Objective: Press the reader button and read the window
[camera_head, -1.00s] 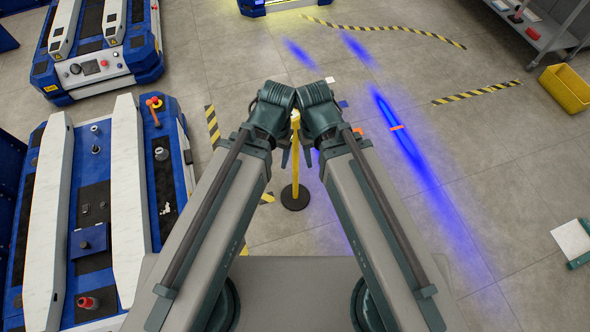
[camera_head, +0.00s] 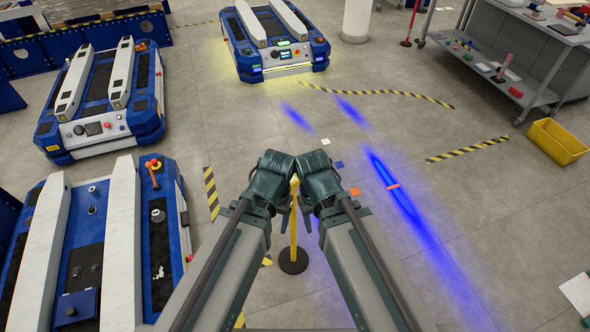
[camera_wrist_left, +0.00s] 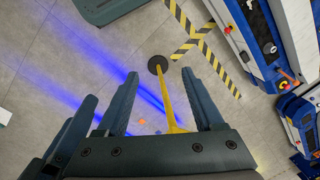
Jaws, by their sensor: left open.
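I cannot pick out a reader, its button or its window in either view. My left gripper (camera_head: 272,190) hangs in the middle of the head view, pointing down. In the left wrist view its fingers (camera_wrist_left: 160,85) are apart with nothing between them but the floor and a yellow post beyond. My right gripper (camera_head: 317,190) is close beside it; its fingers are mostly hidden, so its opening is unclear. Blue-and-white lift carts have small panels: the near left cart (camera_head: 122,235), the middle left cart (camera_head: 105,95) and the far cart (camera_head: 275,45) with lit green displays.
A yellow post (camera_head: 293,235) on a black base stands on the floor below my grippers. A grey shelf cart (camera_head: 520,45) is at the far right, with a yellow bin (camera_head: 556,142) in front.

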